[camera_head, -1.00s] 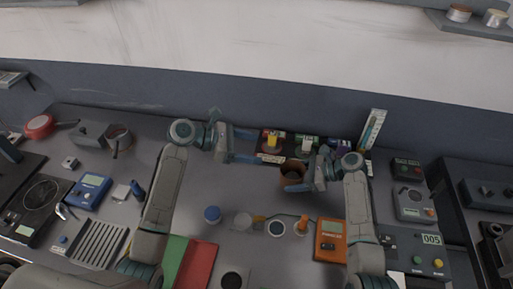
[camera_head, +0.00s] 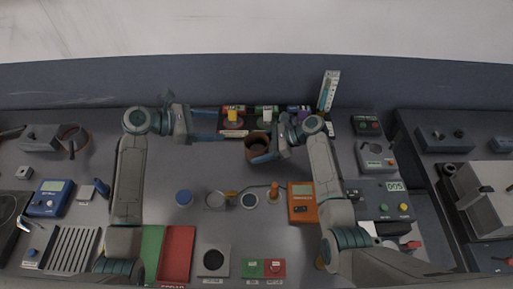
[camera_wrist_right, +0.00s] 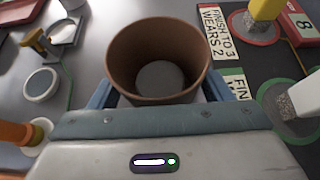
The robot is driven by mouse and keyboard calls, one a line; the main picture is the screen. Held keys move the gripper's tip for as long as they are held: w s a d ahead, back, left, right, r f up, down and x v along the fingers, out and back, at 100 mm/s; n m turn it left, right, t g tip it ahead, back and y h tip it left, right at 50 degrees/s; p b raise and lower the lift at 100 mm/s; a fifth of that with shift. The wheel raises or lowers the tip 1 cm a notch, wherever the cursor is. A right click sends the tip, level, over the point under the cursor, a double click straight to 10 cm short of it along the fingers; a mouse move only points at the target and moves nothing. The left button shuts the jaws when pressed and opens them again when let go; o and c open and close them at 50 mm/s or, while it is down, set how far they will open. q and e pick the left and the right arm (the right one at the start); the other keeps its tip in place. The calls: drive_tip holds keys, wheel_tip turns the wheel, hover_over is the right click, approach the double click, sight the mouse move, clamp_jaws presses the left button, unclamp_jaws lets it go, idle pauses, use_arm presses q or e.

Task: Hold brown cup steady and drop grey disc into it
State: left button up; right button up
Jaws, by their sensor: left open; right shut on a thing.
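The brown cup (camera_head: 257,147) stands upright near the back of the bench. My right gripper (camera_head: 268,157) is shut on it, and in the right wrist view a finger shows on each side of the cup (camera_wrist_right: 125,62). A grey round face, the grey disc (camera_wrist_right: 160,77) by its look, lies flat at the bottom inside the cup. My left gripper (camera_head: 216,137) is open and empty, to the left of the cup and apart from it. The cup's outer base is mostly hidden by my right gripper.
Labelled pads with a yellow block (camera_head: 233,114) and a grey block (camera_head: 266,118) lie behind the cup. The bench left of my left arm's gripper is partly clear.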

drive_tip(key=o, duration=0.8)
drive_tip(key=shift+o, duration=0.2)
drive_tip(key=shift+d, duration=0.1)
drive_tip(key=v, duration=1.1)
drive_tip(key=shift+d+r, duration=0.25)
drive_tip(key=shift+d, duration=0.1)
